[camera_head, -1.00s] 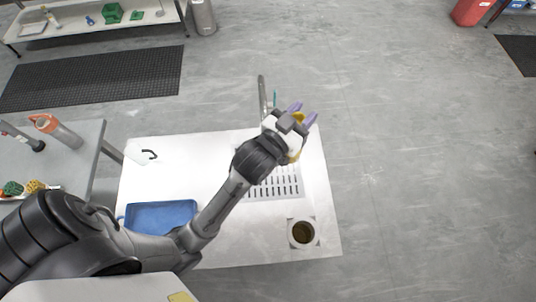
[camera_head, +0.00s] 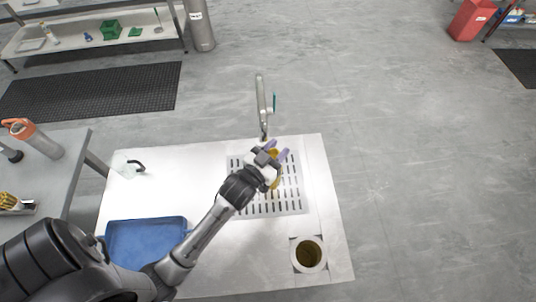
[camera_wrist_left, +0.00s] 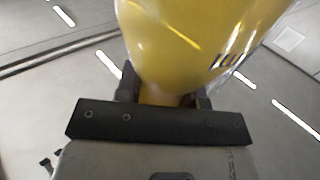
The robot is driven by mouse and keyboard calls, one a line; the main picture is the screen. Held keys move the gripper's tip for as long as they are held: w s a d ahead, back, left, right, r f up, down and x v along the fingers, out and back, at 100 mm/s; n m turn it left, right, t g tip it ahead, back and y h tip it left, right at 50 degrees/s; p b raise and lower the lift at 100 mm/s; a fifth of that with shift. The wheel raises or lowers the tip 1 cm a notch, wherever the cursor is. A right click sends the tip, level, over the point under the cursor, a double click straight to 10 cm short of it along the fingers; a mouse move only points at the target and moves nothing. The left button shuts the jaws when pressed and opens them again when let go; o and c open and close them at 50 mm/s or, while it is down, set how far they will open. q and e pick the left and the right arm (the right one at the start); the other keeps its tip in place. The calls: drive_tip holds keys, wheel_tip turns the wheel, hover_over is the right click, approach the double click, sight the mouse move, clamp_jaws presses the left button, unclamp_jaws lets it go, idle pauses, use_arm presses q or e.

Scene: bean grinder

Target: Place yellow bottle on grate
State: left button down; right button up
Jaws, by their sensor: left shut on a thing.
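The gripper and bottle are over the upper middle of the slotted grate (camera_head: 285,207), which is set in the white table. The arm and gripper hide part of the bottle and grate. I cannot tell whether the bottle's base touches the grate. In the left wrist view the shiny yellow bottle (camera_wrist_left: 195,40) fills the top middle, between the dark fingers. My right gripper is not in view.
A tall metal faucet (camera_head: 262,105) stands at the grate's back edge. A round opening with a dark inside (camera_head: 309,254) is at the table's front right. A blue tray (camera_head: 147,236) lies front left. A clear pitcher (camera_head: 132,169) with a black handle stands back left.

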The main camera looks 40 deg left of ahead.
use_arm(q)
drive_tip(key=a+f+b, duration=0.1)
drive_tip(key=a+f, duration=0.2)
drive_tip(key=f, duration=0.3)
drive_tip(key=shift+w+a, duration=0.15)
drive_tip(key=shift+a, duration=0.15)
drive_tip(key=shift+f, duration=0.2)
drive_tip(key=c, duration=0.7)
unclamp_jaws()
drive_tip(key=shift+c, duration=0.2)
